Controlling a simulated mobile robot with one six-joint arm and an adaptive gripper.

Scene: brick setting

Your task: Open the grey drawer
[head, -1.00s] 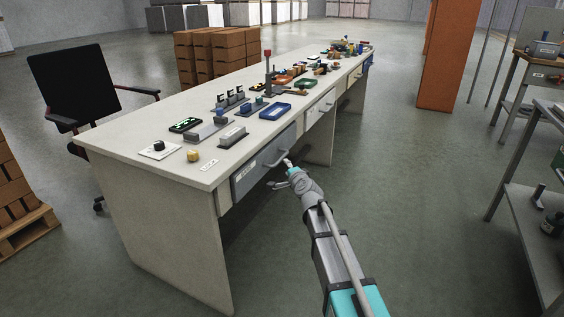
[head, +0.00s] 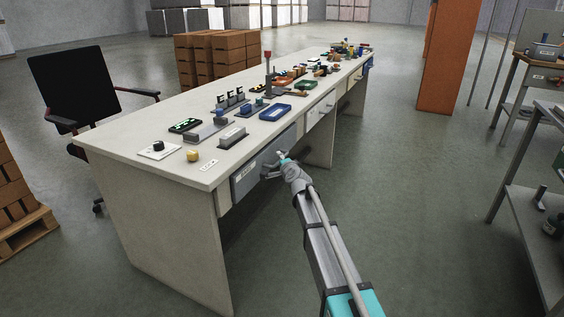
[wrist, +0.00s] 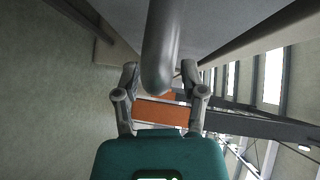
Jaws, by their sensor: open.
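The grey drawer (head: 246,180) is at the near end of the long pale workbench, with its front about flush with the bench side. Its bar handle is mostly hidden behind my gripper (head: 272,170) in the head view. In the wrist view the handle (wrist: 160,50) is a thick grey bar coming in from the top, and its lower end lies between the two fingers of my gripper (wrist: 160,78). The fingers are apart, one on each side of the bar, and I see no clear contact. The grey drawer front (wrist: 225,25) fills the upper part of that view.
The workbench (head: 120,146) carries trays, blocks and tools. A black office chair (head: 82,92) stands behind it at left. An orange column (head: 449,60) and metal shelving (head: 530,200) stand at right. The floor between bench and shelving is clear.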

